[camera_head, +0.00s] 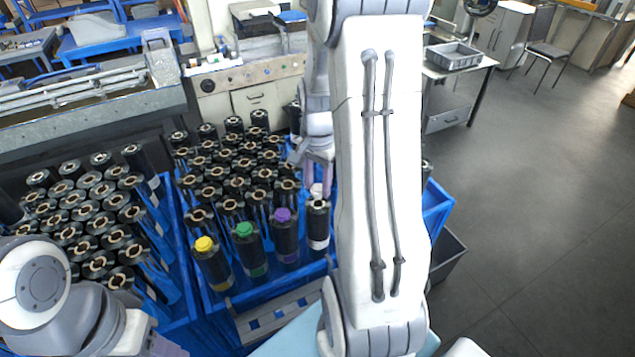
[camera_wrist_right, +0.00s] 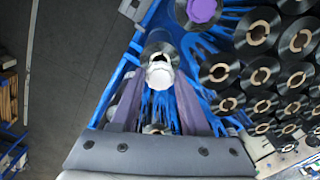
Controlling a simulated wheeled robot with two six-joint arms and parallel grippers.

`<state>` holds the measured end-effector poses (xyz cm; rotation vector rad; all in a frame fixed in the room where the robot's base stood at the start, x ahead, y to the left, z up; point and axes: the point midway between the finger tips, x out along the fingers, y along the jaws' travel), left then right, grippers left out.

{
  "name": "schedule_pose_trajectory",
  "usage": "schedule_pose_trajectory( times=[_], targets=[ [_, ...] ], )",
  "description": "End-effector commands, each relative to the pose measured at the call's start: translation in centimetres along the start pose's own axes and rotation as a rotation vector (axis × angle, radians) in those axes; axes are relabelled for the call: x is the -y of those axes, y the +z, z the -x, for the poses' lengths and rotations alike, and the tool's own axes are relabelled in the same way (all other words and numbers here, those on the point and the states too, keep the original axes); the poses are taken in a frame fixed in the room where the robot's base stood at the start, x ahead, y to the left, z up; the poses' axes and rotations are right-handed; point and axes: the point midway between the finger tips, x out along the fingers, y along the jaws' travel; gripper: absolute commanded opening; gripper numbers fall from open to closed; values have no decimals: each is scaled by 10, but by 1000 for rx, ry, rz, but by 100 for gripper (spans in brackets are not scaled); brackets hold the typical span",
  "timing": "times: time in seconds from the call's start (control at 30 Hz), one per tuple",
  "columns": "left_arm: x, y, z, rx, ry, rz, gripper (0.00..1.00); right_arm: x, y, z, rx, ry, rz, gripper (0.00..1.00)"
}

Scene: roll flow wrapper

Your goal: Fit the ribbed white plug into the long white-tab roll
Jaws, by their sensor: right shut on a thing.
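The ribbed white plug (camera_wrist_right: 160,76) is between the fingers of my right gripper (camera_wrist_right: 160,84), which is shut on it. In the head view the plug (camera_head: 317,190) shows just below my right gripper (camera_head: 319,168), at the top of the long white-tab roll (camera_head: 318,228). The roll stands upright at the front right of the blue crate. In the wrist view its dark end (camera_wrist_right: 158,46) shows just beyond the plug; I cannot tell whether they touch. My left arm is at the lower left, its gripper cut off by the bottom edge.
Rolls with purple (camera_head: 283,215), green (camera_head: 244,230) and yellow (camera_head: 204,244) plugs stand left of the white-tab roll. Several open-cored rolls fill the blue crate (camera_head: 221,308) behind them. My right arm hides the crate's right part.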

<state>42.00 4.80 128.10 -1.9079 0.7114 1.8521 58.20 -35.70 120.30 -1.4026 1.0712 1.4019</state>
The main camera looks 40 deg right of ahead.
Motion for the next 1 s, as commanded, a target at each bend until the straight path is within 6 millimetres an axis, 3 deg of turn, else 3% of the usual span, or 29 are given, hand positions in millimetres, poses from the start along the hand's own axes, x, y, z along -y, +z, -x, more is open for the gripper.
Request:
schedule_pose_trajectory(
  times=[0.57, 0.6, 0.63, 1.0],
  targets=[
    [0, 0, 1, 0, 0, 0, 50, 0, 0, -1, 0, 0, 0, 0],
    [0, 0, 1, 0, 0, 0, 50, 0, 0, -1, 0, 0, 0, 53],
    [0, 0, 1, 0, 0, 0, 50, 0, 0, -1, 0, 0, 0, 58],
    [0, 0, 7, 0, 0, 0, 50, 0, 0, 5, 0, 0, 0, 58]
  ],
)
